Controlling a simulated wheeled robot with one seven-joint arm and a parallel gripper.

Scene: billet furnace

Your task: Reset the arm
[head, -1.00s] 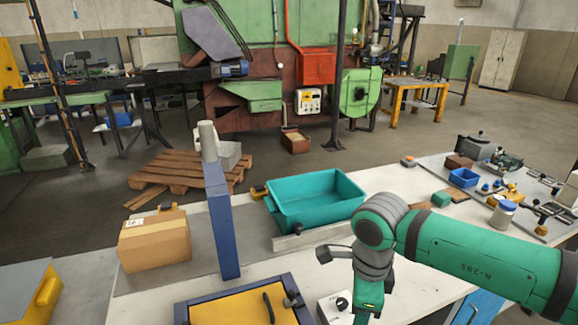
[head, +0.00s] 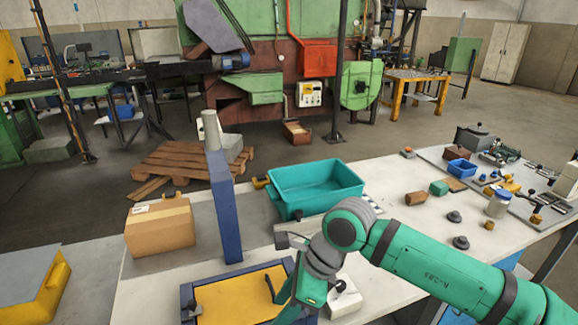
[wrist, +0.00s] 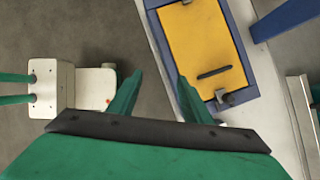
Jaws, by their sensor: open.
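My gripper (wrist: 158,92) is open and empty in the wrist view, with its two green fingers spread apart. Bare grey floor shows between the fingertips. The yellow panel (wrist: 198,45) in a dark blue frame lies just right of the fingers, with a black bar-shaped piece (wrist: 214,72) on it. In the head view my green arm (head: 430,265) reaches in from the right and bends down beside the same yellow panel (head: 235,300). The fingertips are not clear there.
A teal bin (head: 315,188) stands on the white bench behind my wrist. A blue post (head: 226,215) rises left of it, beside a cardboard box (head: 160,228). A small white switch box (head: 345,298) stands close to my wrist. Small parts crowd the bench's right end.

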